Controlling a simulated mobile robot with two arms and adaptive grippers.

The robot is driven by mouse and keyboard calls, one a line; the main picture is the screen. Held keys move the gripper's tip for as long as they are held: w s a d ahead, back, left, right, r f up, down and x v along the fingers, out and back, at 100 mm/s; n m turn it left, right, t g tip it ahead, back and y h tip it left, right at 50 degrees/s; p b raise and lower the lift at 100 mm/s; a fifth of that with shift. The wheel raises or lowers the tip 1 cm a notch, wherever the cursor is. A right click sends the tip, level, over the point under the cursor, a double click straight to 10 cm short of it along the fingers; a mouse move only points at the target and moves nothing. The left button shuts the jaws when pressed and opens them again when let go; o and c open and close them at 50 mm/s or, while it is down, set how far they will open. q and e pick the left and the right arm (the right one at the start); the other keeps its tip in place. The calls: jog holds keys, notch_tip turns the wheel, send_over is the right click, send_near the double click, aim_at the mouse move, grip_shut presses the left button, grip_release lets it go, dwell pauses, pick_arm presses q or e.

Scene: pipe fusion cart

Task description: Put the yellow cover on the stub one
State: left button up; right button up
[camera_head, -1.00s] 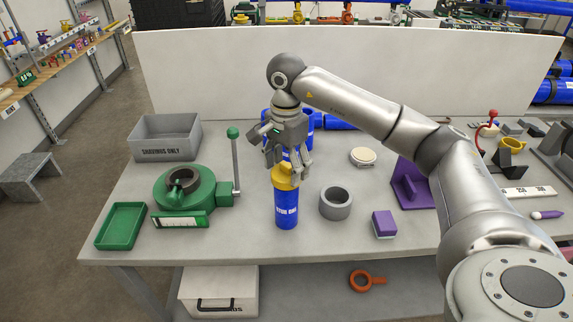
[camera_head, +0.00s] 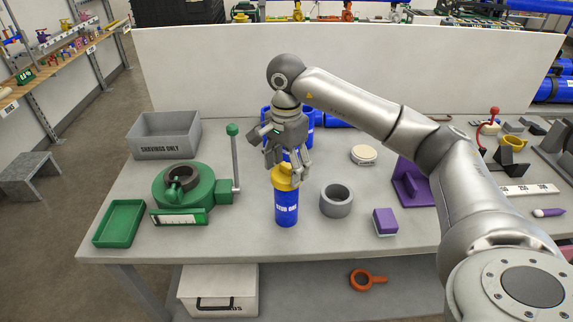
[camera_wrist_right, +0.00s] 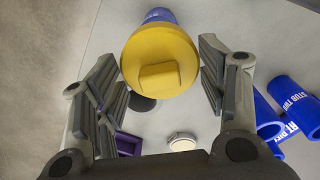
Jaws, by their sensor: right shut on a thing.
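The blue stub one (camera_head: 286,210) stands upright on the table, its label facing the front. The yellow cover (camera_head: 284,178) is at its top end, in line with the stub. Whether it is fully seated cannot be told. My left gripper is not in view.
A green clamp (camera_head: 185,190) with an upright lever stands to the left, near a green tray (camera_head: 119,223) and a grey bin (camera_head: 165,148). A grey ring (camera_head: 336,208) and a purple block (camera_head: 385,222) lie close on the right. More blue stubs (camera_wrist_right: 290,100) lie behind.

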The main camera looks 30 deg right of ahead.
jog(key=shift+f+b, duration=0.75)
jog(key=shift+f, duration=0.25)
jog(key=o, duration=0.9)
jog(key=shift+o, duration=0.2)
notch_tip(320, 180, up, 12)
